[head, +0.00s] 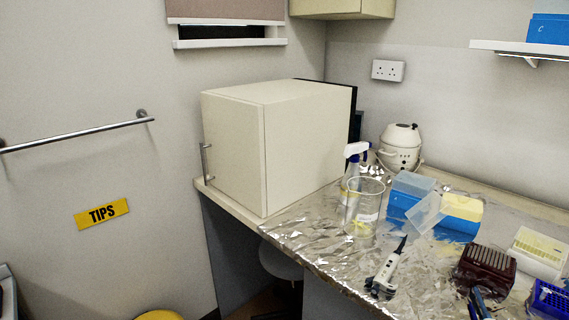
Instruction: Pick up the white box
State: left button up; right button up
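A large off-white box-shaped cabinet (308,150) with a metal handle on its left side stands at the bench's far left corner. A much smaller white box (536,266) with a pale yellow top sits on the bench at the right. I cannot tell which of the two is the task's white box. Neither of my grippers is in view, and nothing is seen touching either box.
The foil-covered bench (310,238) holds a clear beaker (362,212), a spray bottle, a pipette (387,270), blue tip boxes (405,205), a dark red rack (484,270) and a round white device (400,148). A rail (75,135) runs along the left wall.

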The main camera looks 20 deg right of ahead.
aim_at(537, 269)
jog(key=i+z, duration=0.25)
jog(key=i, duration=0.2)
jog(key=i+j+z, duration=0.2)
jog(key=i, duration=0.3)
jog(key=i+j+z, duration=0.25)
jog(key=i, duration=0.2)
jog(key=z, duration=2.05)
